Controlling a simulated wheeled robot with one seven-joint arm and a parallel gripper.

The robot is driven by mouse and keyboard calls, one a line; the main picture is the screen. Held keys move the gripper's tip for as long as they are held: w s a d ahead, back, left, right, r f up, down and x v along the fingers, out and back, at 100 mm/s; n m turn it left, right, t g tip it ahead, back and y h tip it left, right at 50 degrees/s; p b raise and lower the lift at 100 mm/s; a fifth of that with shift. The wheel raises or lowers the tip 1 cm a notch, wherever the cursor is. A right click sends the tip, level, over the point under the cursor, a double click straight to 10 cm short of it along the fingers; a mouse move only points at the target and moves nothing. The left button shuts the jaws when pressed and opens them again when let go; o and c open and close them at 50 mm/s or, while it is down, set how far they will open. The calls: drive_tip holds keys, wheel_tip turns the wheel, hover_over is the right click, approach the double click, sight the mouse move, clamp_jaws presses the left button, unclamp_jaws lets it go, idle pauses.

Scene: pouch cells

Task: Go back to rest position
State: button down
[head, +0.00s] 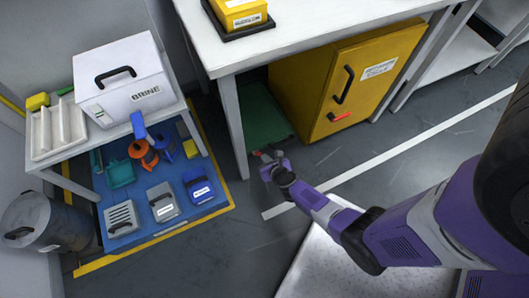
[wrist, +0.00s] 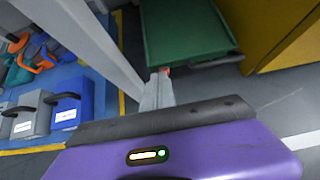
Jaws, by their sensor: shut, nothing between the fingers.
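My purple arm reaches out low over the floor from the right side of the head view. My gripper (head: 266,156) is at its far end, beside the front edge of the green tray (head: 264,122) under the white table. In the wrist view my gripper (wrist: 162,72) points toward the green tray (wrist: 185,30), with its fingers together and nothing seen between them. A small orange-red spot shows at the fingertips. The tray's visible surface looks empty.
A yellow cabinet (head: 340,85) stands right of the tray. The white table (head: 300,30) is above, its leg (head: 234,130) close to my gripper's left. A blue mat (head: 165,222) with several cases lies left, by the BRINE box (head: 125,75). Open floor lies around the white line.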

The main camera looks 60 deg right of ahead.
drive_tip(key=shift+s+a+r+p, duration=0.1)
drive_tip(key=shift+r+p, duration=0.15)
drive_tip(key=shift+r, duration=0.2)
drive_tip(key=shift+s+a+r+p, duration=0.1)
drive_tip(key=shift+r+p, duration=0.1)
drive_tip(key=shift+r, duration=0.2)
